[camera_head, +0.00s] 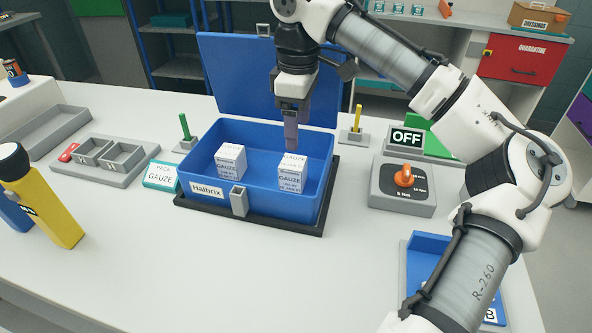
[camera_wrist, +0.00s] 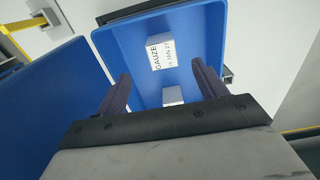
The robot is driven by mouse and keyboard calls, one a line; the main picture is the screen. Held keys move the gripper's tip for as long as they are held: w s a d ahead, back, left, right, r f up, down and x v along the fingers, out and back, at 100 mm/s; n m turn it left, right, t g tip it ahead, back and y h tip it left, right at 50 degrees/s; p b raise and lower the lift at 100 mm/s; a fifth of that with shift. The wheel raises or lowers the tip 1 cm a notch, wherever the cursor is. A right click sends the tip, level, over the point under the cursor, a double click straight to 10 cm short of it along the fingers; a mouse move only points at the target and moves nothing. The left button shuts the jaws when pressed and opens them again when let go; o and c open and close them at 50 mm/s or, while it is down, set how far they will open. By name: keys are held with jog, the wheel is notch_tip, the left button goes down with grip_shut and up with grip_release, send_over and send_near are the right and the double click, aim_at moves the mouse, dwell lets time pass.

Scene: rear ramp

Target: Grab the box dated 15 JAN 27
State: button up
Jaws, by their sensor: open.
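An open blue case (camera_head: 258,205) labelled Halbrix holds two white gauze boxes, one at the left (camera_head: 230,160) and one at the right (camera_head: 292,172). Their dates are too small to read surely in the head view. In the wrist view the right box (camera_wrist: 162,55) shows GAUZE and a date that appears to be 15 JAN 27. The left box (camera_wrist: 172,96) is only partly seen there, with no readable date. My gripper (camera_head: 291,146) points down, open and empty, above and slightly behind the right box. In the wrist view its fingers (camera_wrist: 161,74) stand apart.
The raised blue lid (camera_head: 245,80) stands behind the case. Green (camera_head: 184,127) and yellow (camera_head: 357,118) posts flank it. A control box with an orange knob (camera_head: 403,177) and an OFF sign (camera_head: 406,138) are at the right.

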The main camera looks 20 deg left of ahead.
aim_at(299, 163)
notch_tip(299, 163, down, 7)
jog(key=shift+s+r, duration=0.1)
jog(key=shift+r, duration=0.05)
jog(key=shift+d+f+p, duration=0.1)
jog(key=shift+f+p, duration=0.65)
jog(key=shift+f, duration=2)
jog(key=shift+c, duration=0.3)
jog(key=c, duration=1)
